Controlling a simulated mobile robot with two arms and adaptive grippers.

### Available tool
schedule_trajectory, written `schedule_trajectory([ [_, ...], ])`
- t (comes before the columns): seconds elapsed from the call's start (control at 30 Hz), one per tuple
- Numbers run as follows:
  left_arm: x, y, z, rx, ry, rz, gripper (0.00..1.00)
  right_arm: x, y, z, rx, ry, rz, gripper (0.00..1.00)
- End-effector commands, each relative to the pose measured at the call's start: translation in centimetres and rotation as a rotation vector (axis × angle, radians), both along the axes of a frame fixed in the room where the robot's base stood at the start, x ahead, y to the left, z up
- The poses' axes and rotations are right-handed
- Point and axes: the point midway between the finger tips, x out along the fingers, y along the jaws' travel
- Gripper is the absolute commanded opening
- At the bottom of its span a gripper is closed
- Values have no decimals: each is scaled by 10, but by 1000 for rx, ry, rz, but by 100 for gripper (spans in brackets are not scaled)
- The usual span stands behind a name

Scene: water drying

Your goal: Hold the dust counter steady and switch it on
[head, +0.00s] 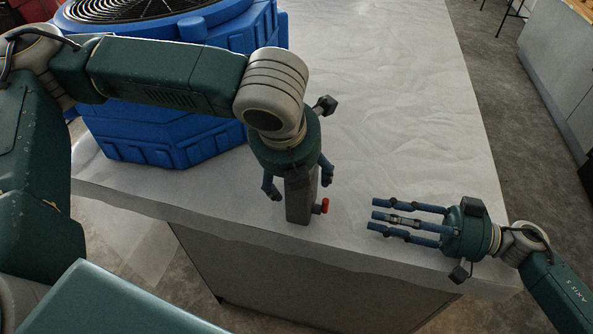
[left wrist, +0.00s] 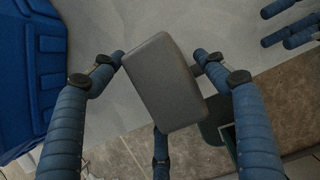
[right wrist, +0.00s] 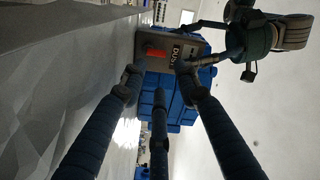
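The dust counter (head: 300,203) is a dark grey upright box near the table's front edge. A red knob or button (head: 324,205) sticks out of its right side. My left gripper (head: 299,187) is above the counter, fingers pointing down on both sides of it, with a visible gap on the left. The left wrist view shows the counter's top (left wrist: 162,82) between the spread fingers. My right gripper (head: 372,214) is open and empty, fingers pointing left toward the red part, apart from it. The right wrist view shows the labelled face (right wrist: 178,58) and the red part (right wrist: 156,52).
A big blue machine (head: 170,135) with a round black grille (head: 125,8) stands on the table at the left. The white-covered table (head: 400,110) is clear behind and right of the counter. Its front edge runs close below both grippers.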

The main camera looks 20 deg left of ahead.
Motion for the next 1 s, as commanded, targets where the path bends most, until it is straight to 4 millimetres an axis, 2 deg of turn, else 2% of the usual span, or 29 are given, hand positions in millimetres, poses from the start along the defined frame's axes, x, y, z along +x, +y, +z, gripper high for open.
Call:
schedule_trajectory([
  [0.03, 0, 0, 0, 0, 0, 0, 58, 0, 0, 0, 0, 0, 0, 31],
  [0.2, 0, 0, 0, 0, 0, 0, 24, 0, 0, 0, 0, 0, 0, 31],
  [0.23, 0, 0, 0, 0, 0, 0, 22, 0, 0, 0, 0, 0, 0, 29],
  [0.37, 0, 0, 0, 0, 0, 0, 21, -1, -1, 4, 20, 11, -15, 3],
  [0.4, 0, 0, 0, 0, 0, 0, 21, 0, -2, 7, 38, 21, -32, 0],
  [0.6, 0, 0, 0, 1, 0, 0, 21, -2, -18, 37, 208, 166, -217, 0],
  [0.67, 0, 0, 0, 1, 0, 0, 21, -9, -25, 39, 245, 240, -292, 0],
  [0.8, 0, 0, 0, 1, 1, 0, 21, -36, -35, 25, 244, 398, -428, 0],
  [1.0, 0, 0, 0, 0, 0, 0, 21, -76, -38, 1, 173, 582, -534, 0],
])
